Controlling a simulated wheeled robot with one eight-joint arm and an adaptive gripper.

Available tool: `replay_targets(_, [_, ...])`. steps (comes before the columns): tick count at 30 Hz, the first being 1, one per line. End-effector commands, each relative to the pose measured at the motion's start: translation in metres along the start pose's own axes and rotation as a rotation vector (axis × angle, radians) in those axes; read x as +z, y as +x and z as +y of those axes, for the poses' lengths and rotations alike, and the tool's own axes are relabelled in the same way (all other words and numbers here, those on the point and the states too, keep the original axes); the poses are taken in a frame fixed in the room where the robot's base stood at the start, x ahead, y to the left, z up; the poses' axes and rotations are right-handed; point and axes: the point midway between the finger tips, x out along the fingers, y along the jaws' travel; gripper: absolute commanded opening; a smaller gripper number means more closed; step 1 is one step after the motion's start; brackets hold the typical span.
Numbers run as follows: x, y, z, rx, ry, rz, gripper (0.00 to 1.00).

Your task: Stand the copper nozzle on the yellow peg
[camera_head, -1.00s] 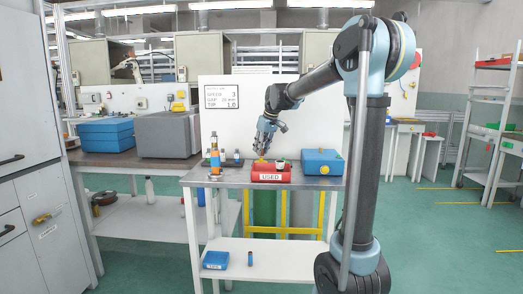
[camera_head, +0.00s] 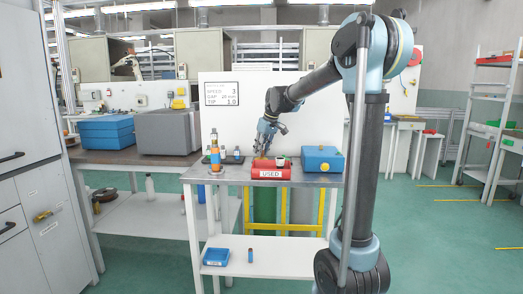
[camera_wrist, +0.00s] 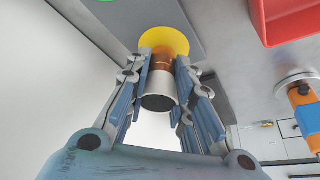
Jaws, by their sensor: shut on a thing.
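The copper nozzle (camera_wrist: 161,74) is between my gripper's fingers in the wrist view, copper-coloured at the far part and silvery with a dark open end nearer the camera. My gripper (camera_wrist: 163,62) is shut on it. A round yellow disc (camera_wrist: 166,38) shows directly beyond the nozzle, on a dark grey plate (camera_wrist: 133,20). Any peg shaft at the disc is hidden by the nozzle, and I cannot tell whether they touch. In the head view my gripper (camera_head: 263,150) points down just behind the red bin, and the nozzle is too small to make out.
The red bin marked USED (camera_head: 271,173) stands in front of my gripper. A blue box (camera_head: 322,159) is right of it. An orange-and-blue upright tool (camera_head: 215,153) stands left on the metal table (camera_head: 203,179). A white panel (camera_head: 300,113) rises behind.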

Motion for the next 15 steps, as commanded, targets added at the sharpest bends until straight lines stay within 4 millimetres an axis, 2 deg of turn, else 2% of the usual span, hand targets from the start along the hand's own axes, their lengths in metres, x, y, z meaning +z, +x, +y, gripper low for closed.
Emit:
replay_targets(11, [0.0033, 0.0084, 0.0001, 0.0, 0.0, 0.0, 0.0])
replay_targets(12, [0.0032, 0.008, 0.0, 0.0, 0.0, 0.0, 0.31])
replay_targets(14, [0.0032, 0.0079, 0.0, 0.0, 0.0, 0.0, 0.45])
replay_targets(15, [0.0032, 0.0079, 0.0, 0.0, 0.0, 0.0, 0.45])
